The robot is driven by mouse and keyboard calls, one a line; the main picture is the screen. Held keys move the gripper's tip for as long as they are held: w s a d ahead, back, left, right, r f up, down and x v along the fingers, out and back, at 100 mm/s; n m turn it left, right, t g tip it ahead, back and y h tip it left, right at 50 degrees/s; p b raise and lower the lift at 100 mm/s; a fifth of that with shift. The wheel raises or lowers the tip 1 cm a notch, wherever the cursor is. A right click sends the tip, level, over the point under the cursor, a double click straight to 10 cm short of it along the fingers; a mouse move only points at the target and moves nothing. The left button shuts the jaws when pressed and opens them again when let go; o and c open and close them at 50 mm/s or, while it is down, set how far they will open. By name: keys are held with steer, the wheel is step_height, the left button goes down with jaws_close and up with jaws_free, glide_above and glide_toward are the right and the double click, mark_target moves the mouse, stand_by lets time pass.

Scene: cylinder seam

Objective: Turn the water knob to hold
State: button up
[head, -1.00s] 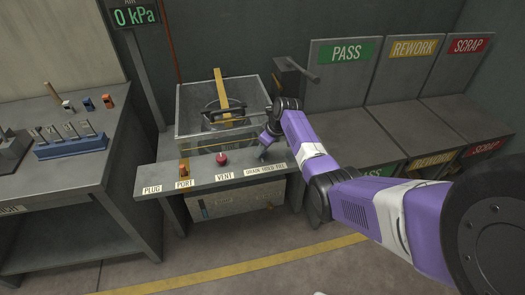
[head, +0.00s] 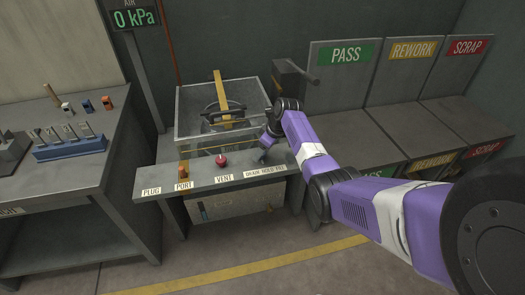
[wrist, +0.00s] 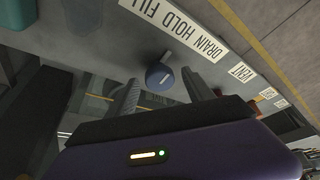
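The water knob (wrist: 160,75) is a small round blue-grey knob on the grey ledge, beside the DRAIN HOLD FILL label (wrist: 187,27). A grey tab on it points toward the label; I cannot tell exactly at which word. In the wrist view my gripper (wrist: 160,83) has its two fingers apart, one on each side of the knob. I cannot tell whether either finger touches it. In the head view my gripper (head: 266,146) reaches down to the right end of the ledge, and the knob there is small and partly hidden.
A red VENT knob (head: 221,160) and an orange PORT piece (head: 184,169) stand on the ledge to the left. Behind is an open tank (head: 190,125) with a yellow bar. A gauge (head: 134,18) reads 0 kPa. PASS, REWORK and SCRAP bays are at right.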

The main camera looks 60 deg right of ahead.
steer(key=v, duration=0.7)
steer(key=shift+r+p, duration=0.3)
steer(key=shift+r, duration=0.1)
steer(key=shift+s, duration=0.2)
